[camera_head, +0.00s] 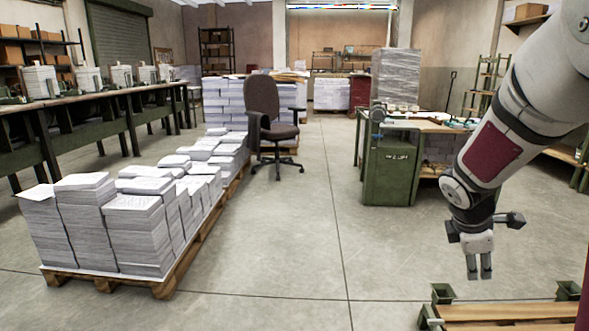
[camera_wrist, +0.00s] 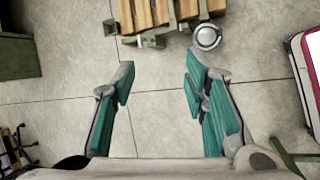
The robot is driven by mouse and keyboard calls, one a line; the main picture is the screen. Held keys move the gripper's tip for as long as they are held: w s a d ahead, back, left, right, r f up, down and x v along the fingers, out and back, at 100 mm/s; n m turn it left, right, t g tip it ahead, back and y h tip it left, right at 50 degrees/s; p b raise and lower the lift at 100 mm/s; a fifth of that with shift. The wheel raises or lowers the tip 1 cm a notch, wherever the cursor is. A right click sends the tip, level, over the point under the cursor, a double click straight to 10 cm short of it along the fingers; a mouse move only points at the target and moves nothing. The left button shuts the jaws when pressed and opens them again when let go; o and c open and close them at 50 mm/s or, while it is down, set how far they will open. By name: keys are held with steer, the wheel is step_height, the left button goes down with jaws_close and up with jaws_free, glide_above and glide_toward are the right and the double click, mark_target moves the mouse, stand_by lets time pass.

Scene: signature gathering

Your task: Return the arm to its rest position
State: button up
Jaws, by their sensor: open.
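My arm reaches down from the upper right in the head view, with my gripper (camera_head: 480,277) at its lower end, pointing down. In the wrist view my gripper (camera_wrist: 157,85) shows two teal-padded fingers spread apart, with only bare floor visible between them. It is open and holds nothing. In the head view it hangs just above and behind a low wooden-slatted stand with green metal corner posts (camera_head: 500,312) at the bottom right. The same slatted stand (camera_wrist: 150,15) shows at the top of the wrist view, beyond the fingertips.
A pallet (camera_head: 182,270) with paper stacks (camera_head: 135,235) fills the left floor. An office chair (camera_head: 270,120) stands mid-room. A green workbench (camera_head: 390,172) stands behind my arm. A round metal object (camera_wrist: 207,37) shows beside the stand. The central floor (camera_head: 300,235) is clear.

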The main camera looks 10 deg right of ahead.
steer(key=s+a+r+m+g+y, duration=0.15)
steer(key=s+a+m, duration=0.25)
steer(key=s+a, duration=0.5)
steer(key=s+a+r+m+y, duration=0.2)
steer(key=s+a+r+m, duration=0.15)
steer(key=s+a, duration=0.6)
steer(key=s+a+r+m+y, duration=0.2)
steer(key=s+a+m, duration=0.3)
steer(key=s+a, duration=0.45)
step_height(320, 180, up, 28)
steer(key=d+t+p, duration=0.1)
steer(key=t+p, duration=0.2)
steer(key=p, duration=2.2)
steer(key=shift+s+f+p, duration=0.2)
steer(key=shift+f+p, duration=0.05)
steer(key=shift+p, duration=0.1)
